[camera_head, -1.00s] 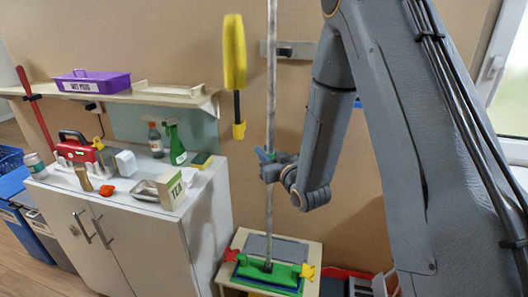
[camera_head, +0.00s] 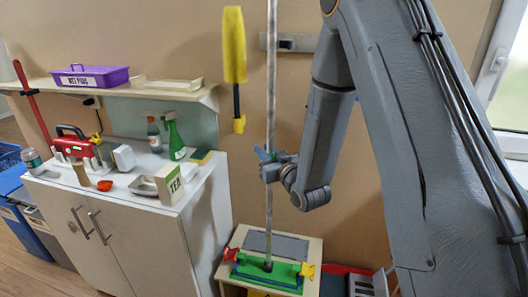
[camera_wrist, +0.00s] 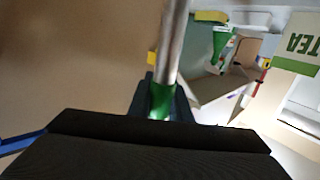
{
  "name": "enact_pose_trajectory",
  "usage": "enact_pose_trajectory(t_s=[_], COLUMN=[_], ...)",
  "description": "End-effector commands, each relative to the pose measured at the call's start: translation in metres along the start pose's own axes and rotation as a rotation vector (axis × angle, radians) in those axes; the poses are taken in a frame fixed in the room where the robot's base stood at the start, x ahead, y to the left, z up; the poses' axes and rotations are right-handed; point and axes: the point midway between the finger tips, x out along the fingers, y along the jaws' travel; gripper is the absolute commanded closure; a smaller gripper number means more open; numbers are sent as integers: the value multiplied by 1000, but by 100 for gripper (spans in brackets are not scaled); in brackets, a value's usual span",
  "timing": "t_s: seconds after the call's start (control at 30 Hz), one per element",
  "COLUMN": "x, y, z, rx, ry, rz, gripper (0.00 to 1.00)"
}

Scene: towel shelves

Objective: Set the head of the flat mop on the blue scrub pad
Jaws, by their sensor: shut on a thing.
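The flat mop has a long silver pole (camera_head: 270,205) that stands nearly upright, with a green head (camera_head: 255,268) at its foot. The head is over the front of a low wooden stand, with a red clip (camera_head: 230,254) and a yellow clip (camera_head: 307,270) at its ends. A blue edge, likely the scrub pad (camera_head: 265,286), shows under the head's front; most of it is hidden. I cannot tell if they touch. My gripper (camera_head: 268,166) is shut on the pole well above the head. The pole (camera_wrist: 176,45) also runs between my fingers in the wrist view.
A grey pad (camera_head: 285,246) lies on the stand (camera_head: 226,272) behind the head. A white cabinet (camera_head: 150,240) with bottles and a tea box (camera_head: 169,184) is to the left. A yellow duster (camera_head: 235,45) hangs on the wall behind. A red item is right of the stand.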

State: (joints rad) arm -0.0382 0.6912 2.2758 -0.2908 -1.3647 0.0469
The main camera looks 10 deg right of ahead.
Motion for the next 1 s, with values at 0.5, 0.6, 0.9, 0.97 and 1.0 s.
enact_pose_trajectory(t_s=[0.5,0.6,0.9,0.97,1.0], x=[0,1,-1,-6,-11], y=[5,6,9,9,9], z=[8,8,9,9,9], rx=[7,9,12,12,11], ry=[-14,-13,-14,-15,-15], rz=[-1,-1,-1,-1,-1], gripper=[64,61,61,61,61])
